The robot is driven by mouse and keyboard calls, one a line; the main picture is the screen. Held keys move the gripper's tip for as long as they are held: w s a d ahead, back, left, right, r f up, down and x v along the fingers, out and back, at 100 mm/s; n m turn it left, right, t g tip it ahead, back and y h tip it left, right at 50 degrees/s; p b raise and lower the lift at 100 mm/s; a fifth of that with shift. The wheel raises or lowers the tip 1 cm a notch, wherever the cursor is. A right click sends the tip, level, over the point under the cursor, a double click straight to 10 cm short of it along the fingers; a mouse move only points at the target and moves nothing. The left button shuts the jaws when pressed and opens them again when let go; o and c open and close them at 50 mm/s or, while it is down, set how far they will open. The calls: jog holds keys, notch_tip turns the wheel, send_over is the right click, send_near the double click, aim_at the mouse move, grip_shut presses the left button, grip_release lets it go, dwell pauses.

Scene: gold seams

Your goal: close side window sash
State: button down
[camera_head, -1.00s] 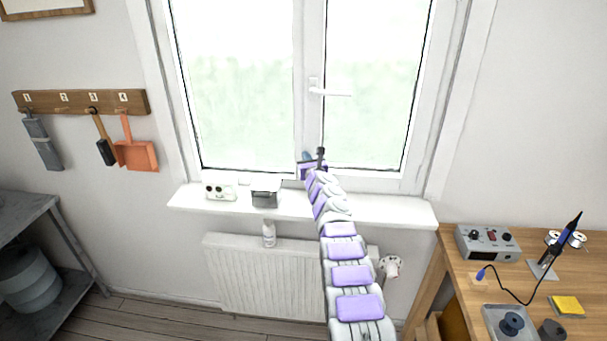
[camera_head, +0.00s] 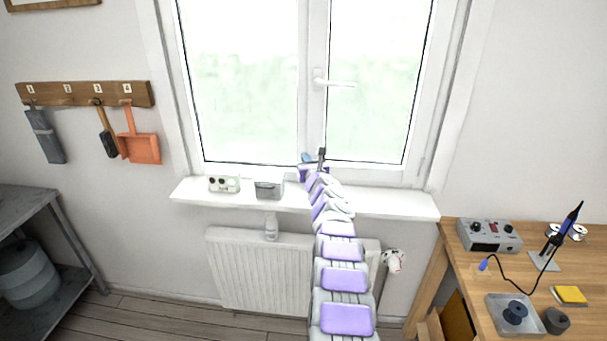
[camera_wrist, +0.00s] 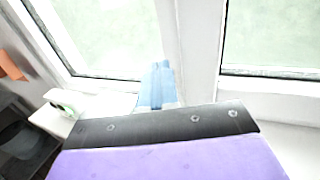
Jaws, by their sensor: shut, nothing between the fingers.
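The window has two glazed white sashes, a left sash (camera_head: 244,80) and a right sash (camera_head: 378,85). They look near flush in the frame, but I cannot tell whether a small gap is left. A white handle (camera_head: 334,81) on the middle stile of the right sash points sideways to the right. My gripper (camera_head: 307,157) is at the bottom of the middle stiles, just above the sill. In the wrist view my blue fingers (camera_wrist: 156,86) are shut and empty, in front of the middle stile (camera_wrist: 190,50). I cannot tell whether they touch it.
The white sill (camera_head: 385,203) holds a cream box with round dark marks (camera_head: 224,184) and a grey box (camera_head: 269,188), left of my arm. A workbench (camera_head: 470,290) stands right.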

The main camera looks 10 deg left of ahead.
jog(key=shift+s+d, duration=0.75)
jog(key=shift+s, duration=2.85)
jog(key=s+a+r+n+g+y, duration=0.6)
jog(key=s+a+r+n+y, duration=0.15)
jog(key=s+r+n, duration=0.45)
jog(key=s+d+r+n+g, duration=0.1)
jog(key=s+r+n+g, duration=0.1)
jog(key=s+n+g, duration=0.3)
jog(key=s+d+r+n, duration=0.1)
jog(key=s+r+n, duration=0.1)
jog(key=s, duration=0.6)
jog(key=s+d+r+n+g, duration=0.1)
jog(key=s+r+n+g, duration=0.1)
jog(key=s+n+g, duration=0.3)
jog(key=s+d+f+n+h, duration=0.2)
jog(key=s+d+f+h, duration=0.3)
jog(key=s+d, duration=0.6)
jog(key=s+d+f+n+g+h, duration=0.1)
jog(key=s+d+f+n+h, duration=0.1)
jog(key=s+d+f+h, duration=0.3)
jog(key=s+d+f+n+h, duration=0.2)
jog(key=s+d+f+h, duration=0.4)
jog(key=s+d, duration=1.3)
jog(key=d+f, duration=0.4)
jog(key=shift+g, duration=0.3)
